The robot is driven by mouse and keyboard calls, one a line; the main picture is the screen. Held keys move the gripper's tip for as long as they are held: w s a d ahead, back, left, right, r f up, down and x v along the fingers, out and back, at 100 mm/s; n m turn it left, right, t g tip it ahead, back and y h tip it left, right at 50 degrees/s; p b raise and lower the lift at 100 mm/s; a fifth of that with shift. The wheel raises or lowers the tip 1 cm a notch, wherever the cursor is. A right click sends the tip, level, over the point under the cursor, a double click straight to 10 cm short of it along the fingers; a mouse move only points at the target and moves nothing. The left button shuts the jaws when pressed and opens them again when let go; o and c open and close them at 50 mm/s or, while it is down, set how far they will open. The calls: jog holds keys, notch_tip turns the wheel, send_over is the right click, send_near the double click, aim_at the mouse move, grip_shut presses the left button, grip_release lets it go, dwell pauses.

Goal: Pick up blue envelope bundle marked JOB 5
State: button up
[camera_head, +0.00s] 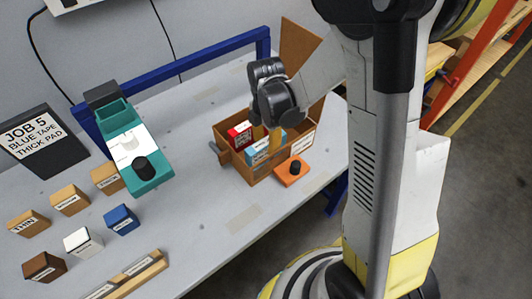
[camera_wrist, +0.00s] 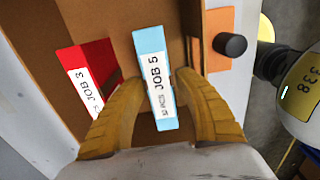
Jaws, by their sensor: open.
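The blue envelope bundle marked JOB 5 (camera_wrist: 151,55) stands in a brown box on the table. In the wrist view it lies between the two yellow fingers of my gripper (camera_wrist: 158,110), which are open on either side of it. I cannot tell whether either finger touches it. In the head view the bundle (camera_head: 259,152) is partly hidden by my gripper (camera_head: 268,136), which reaches down into the box (camera_head: 300,145). A red bundle marked JOB 3 (camera_wrist: 88,72) stands to the left of the blue one.
An orange block with a black knob (camera_head: 292,172) sits at the box's front. A teal device (camera_head: 148,175), several small labelled blocks and a sign reading JOB 5 BLUE TAPE THICK PAD (camera_head: 40,140) stand to the left. The table front between them is mostly clear.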

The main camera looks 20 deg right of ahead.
jog(key=shift+f, duration=0.7)
jog(key=shift+r, duration=0.1)
grip_shut()
jog(key=shift+r, duration=0.1)
